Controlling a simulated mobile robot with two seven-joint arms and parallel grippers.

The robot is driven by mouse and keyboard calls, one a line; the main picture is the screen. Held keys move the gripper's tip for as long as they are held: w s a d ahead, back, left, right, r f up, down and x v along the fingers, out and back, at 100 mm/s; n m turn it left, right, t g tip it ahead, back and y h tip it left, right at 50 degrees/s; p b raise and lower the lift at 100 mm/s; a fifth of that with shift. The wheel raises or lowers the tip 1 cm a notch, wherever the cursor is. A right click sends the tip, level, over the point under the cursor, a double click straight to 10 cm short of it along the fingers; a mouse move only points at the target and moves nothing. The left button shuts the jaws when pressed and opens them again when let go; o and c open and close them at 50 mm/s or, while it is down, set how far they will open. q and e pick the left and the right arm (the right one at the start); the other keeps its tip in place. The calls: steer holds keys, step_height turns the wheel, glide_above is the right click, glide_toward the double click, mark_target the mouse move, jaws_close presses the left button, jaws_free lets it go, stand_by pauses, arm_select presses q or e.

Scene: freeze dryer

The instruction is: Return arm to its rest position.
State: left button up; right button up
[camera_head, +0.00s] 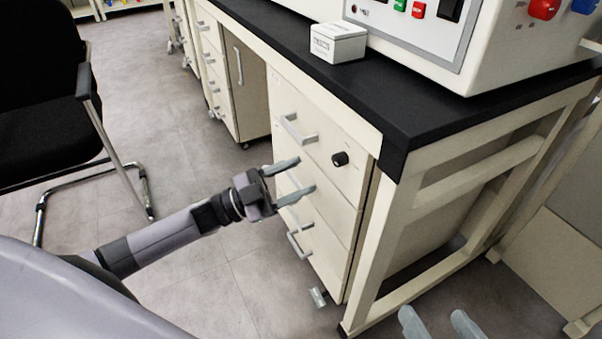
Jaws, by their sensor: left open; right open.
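My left arm comes in from the lower left, stretched low over the floor toward the drawer cabinet. My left gripper (291,181) is open and empty, its two fingers apart in front of the cabinet's drawer fronts. Whether its fingertips touch the cabinet cannot be told. My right gripper (432,325) shows only as two separated fingertips at the bottom edge, right of the middle. It is open with nothing visible between the tips; the rest of it is out of frame.
The drawer cabinet (325,189) stands under a black bench top (440,119). A white box (338,43) and a large freeze dryer (490,40) stand on the bench. A black chair (45,140) is at left. Grey floor between chair and bench is clear.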

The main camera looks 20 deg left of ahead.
steer(key=shift+f, duration=0.1)
arm_select(q)
steer(key=s+d+f+n+g+y+p, duration=0.15)
steer(key=s+d+f+n+y, duration=0.25)
steer(key=s+d+n+y, duration=0.75)
steer(key=s+a+r+n+g+y+p, duration=0.1)
steer(key=s+a+r+p, duration=0.3)
steer(key=p, duration=1.1)
steer(key=s+a+r+n+y+p, duration=0.2)
steer(key=s+a+r+p, duration=0.2)
steer(key=r+p, duration=0.6)
steer(key=a+p, duration=0.2)
steer(key=p, duration=0.3)
steer(key=shift+s+r+n+g+p, duration=0.35)
steer(key=shift+s+r, duration=0.05)
arm_select(e)
steer(key=s+d+r+h, duration=0.2)
steer(key=d+r, duration=0.3)
steer(key=r, duration=0.2)
steer(key=s+d+r+g+h, duration=0.1)
steer(key=s+d+r+h, duration=0.2)
steer(key=d+r, duration=0.3)
step_height(320, 180, up, 2)
steer(key=shift+d+r, duration=0.15)
steer(key=shift+r, duration=0.1)
arm_select(q)
steer(key=shift+a, duration=0.1)
